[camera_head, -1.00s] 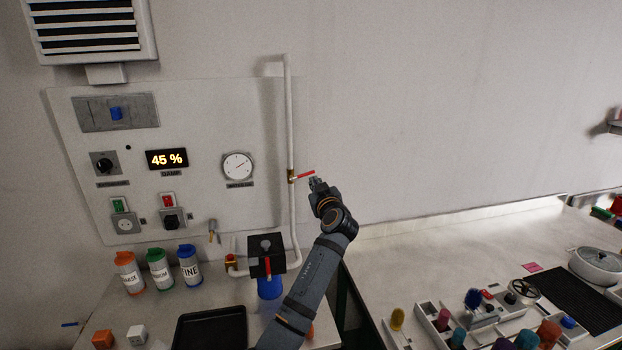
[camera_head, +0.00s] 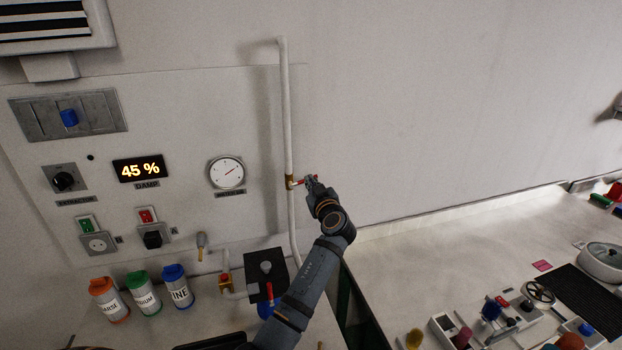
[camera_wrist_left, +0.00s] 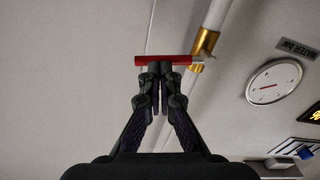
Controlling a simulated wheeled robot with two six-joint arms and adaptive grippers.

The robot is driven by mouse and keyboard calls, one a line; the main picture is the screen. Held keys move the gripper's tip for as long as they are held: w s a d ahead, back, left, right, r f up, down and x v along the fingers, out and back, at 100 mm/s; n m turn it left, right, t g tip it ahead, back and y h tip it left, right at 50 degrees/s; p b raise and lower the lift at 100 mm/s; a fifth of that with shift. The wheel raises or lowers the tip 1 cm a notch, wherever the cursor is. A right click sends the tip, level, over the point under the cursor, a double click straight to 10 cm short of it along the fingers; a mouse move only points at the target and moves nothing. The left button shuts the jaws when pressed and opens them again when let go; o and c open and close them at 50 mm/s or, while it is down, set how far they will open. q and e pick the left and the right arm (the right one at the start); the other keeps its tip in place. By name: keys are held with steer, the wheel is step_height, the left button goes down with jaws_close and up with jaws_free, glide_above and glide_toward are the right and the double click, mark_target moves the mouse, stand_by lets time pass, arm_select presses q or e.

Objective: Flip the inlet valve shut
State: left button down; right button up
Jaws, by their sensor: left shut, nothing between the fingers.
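The inlet valve's red lever (camera_head: 302,181) sits on a brass fitting (camera_head: 290,182) on the white vertical wall pipe (camera_head: 286,120). The lever sticks out sideways to the right, across the pipe. In the left wrist view the red lever (camera_wrist_left: 150,60) lies across the picture, with the brass body (camera_wrist_left: 204,44) at its right. My left gripper (camera_head: 310,182) is shut and empty, its fingertips at the lever's free part. In the wrist view the fingertips (camera_wrist_left: 160,70) end right at the lever; whether they touch it I cannot tell. My right gripper is not in view.
A panel with a 45 % display (camera_head: 140,168) and a round gauge (camera_head: 227,172) is left of the pipe. Below stand labelled jars (camera_head: 143,294) and a black box (camera_head: 266,269) with another red lever. The wall right of the valve is bare.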

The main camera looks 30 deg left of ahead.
arm_select(q)
steer(key=shift+d+f+m+b, duration=0.3)
steer(key=shift+m+b, duration=0.5)
steer(key=shift+b, duration=0.4)
steer(key=shift+s+a, duration=0.1)
steer(key=shift+r, duration=0.1)
stand_by(0.3)
